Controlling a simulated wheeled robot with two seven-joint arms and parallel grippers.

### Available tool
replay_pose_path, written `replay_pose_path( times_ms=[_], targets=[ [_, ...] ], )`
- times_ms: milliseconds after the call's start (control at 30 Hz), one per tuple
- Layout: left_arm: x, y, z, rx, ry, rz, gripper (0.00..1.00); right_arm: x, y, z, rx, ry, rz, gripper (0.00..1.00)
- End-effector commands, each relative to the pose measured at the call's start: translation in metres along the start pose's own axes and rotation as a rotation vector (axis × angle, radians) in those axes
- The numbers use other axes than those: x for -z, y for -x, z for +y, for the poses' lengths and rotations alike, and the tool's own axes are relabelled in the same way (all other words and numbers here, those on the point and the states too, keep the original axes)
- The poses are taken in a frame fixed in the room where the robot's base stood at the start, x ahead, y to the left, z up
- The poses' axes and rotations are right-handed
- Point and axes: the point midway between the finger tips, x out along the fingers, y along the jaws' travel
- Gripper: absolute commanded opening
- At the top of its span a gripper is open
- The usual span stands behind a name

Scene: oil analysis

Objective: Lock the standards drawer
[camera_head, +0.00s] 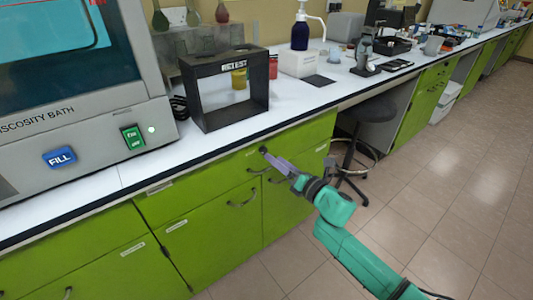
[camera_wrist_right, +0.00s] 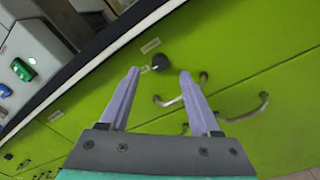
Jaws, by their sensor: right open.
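A green drawer (camera_head: 205,180) sits just below the countertop and looks closed, flush with the cabinet front. A dark round lock knob (camera_head: 263,150) is on its upper part; it also shows in the right wrist view (camera_wrist_right: 160,62), with a small light piece at its left side. My right gripper (camera_head: 269,157) reaches the drawer front from the right. Its two lilac fingers are open in the right wrist view (camera_wrist_right: 159,74), with the knob in line with the gap, at or just beyond the tips. I cannot tell whether they touch it. My left gripper is out of view.
Curved metal handles (camera_head: 242,199) stick out below the lock, close to the fingers. A black stand (camera_head: 226,123) and the viscosity bath (camera_head: 75,120) are on the counter above. A dark stool (camera_head: 370,110) stands to the right. The floor at right is clear.

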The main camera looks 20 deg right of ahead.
Motion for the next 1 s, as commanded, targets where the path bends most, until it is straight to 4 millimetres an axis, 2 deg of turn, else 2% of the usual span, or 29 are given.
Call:
replay_pose_path(
  times_ms=[100,200,500,533,600,700,1000],
  targets=[
    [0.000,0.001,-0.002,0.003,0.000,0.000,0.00,-0.001,-0.028,0.000,0.000,-0.001,-0.002,0.64],
    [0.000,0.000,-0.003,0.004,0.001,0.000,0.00,0.000,-0.042,0.000,0.000,0.000,-0.001,0.64],
    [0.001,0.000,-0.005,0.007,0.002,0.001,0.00,0.001,-0.048,0.000,0.001,-0.002,0.001,0.64],
    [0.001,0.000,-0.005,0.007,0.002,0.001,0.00,0.001,-0.048,0.000,0.001,-0.002,0.001,0.60],
    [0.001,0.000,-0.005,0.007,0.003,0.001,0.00,0.001,-0.048,0.000,0.001,-0.002,0.001,0.33],
    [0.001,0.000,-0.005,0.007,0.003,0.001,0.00,0.001,-0.048,-0.001,0.001,-0.002,0.001,0.00],
    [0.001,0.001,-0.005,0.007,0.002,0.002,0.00,0.001,-0.048,-0.001,0.000,-0.018,0.000,0.00]
  ],
)
